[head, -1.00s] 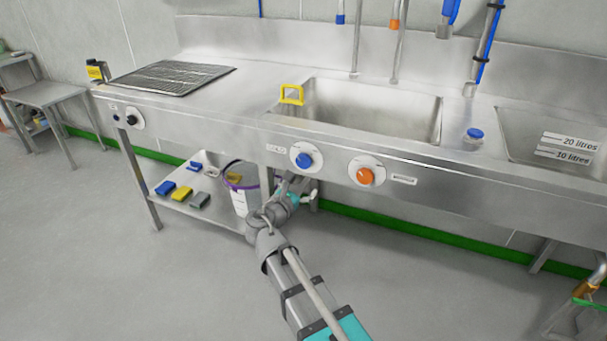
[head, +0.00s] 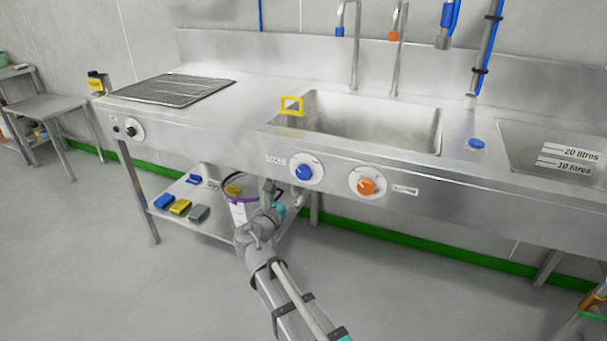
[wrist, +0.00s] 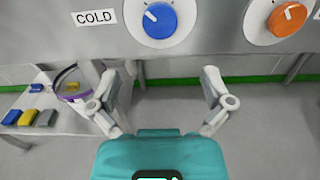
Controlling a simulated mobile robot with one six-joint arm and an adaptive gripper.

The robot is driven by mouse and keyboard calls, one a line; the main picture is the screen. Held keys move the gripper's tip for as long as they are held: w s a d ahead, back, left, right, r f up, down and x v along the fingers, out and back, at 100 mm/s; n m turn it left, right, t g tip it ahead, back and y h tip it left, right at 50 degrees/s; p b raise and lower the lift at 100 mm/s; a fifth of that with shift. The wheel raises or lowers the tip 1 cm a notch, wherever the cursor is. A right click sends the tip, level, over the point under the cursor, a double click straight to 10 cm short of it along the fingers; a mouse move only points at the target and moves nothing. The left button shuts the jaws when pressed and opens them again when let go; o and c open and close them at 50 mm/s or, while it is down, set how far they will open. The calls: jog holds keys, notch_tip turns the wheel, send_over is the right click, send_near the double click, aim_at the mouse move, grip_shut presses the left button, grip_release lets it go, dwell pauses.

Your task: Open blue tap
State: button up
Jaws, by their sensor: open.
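The blue tap knob (head: 303,172) sits on a round white plate on the steel sink's front panel. A COLD label (wrist: 95,17) is to its left. In the wrist view the blue knob (wrist: 158,20) is at the top, with a white mark towards its upper left. My gripper (wrist: 166,78) is open and empty, its two fingers spread below the knob in the picture and not touching it. In the head view my gripper (head: 276,196) is below and left of the knob, partly hidden by my own arm.
An orange knob (head: 367,187) is right of the blue one. The sink basin (head: 370,120) is above, with a yellow frame (head: 291,104) on its edge. A white bucket (head: 238,211) and coloured blocks (head: 180,206) stand on the lower shelf. The floor in front is clear.

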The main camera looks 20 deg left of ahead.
aim_at(302, 175)
jog(key=w, duration=1.2)
jog(key=c, duration=1.1)
